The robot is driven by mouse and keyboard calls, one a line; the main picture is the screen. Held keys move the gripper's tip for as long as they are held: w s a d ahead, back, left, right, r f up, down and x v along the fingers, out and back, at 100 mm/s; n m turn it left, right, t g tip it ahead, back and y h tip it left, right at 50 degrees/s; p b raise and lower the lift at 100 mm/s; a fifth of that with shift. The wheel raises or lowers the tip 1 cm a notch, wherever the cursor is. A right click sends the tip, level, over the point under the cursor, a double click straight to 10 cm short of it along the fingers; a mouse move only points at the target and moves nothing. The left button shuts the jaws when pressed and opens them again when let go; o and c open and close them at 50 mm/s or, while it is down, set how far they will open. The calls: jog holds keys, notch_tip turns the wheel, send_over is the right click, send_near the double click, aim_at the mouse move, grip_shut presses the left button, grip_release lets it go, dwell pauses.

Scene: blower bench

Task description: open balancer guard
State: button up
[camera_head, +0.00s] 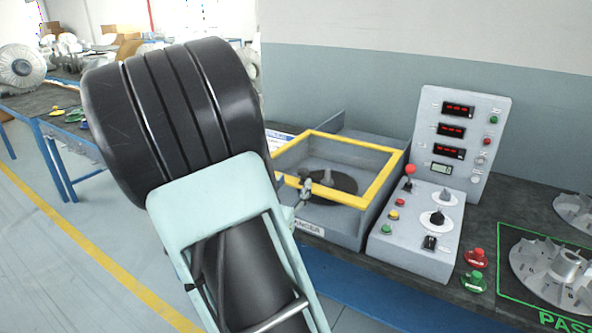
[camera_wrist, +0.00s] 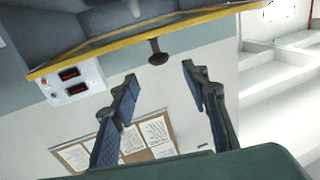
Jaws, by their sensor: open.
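The balancer (camera_head: 330,232) is a grey box on the bench in the head view. Its yellow-framed guard (camera_head: 385,180) lies flat over the top, and a dark disc shows inside. In the wrist view the guard's yellow edge (camera_wrist: 215,22) crosses the top, with a dark knob (camera_wrist: 158,55) hanging at it. My gripper (camera_wrist: 160,72) is open and empty, its two fingers apart below the knob, which lies between their lines but looks beyond the tips. In the head view my arm hides most of the gripper; small dark parts show at the guard's front edge.
A control panel (camera_head: 415,225) with a red-knobbed lever stands right of the balancer, with a display panel (camera_head: 465,135) behind it. A wall is behind.

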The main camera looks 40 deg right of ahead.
aim_at(301, 173)
jog(key=x, duration=0.8)
jog(key=shift+w+d+b, duration=0.15)
jog(key=shift+d+b, duration=0.1)
jog(key=shift+b, duration=0.05)
grip_shut()
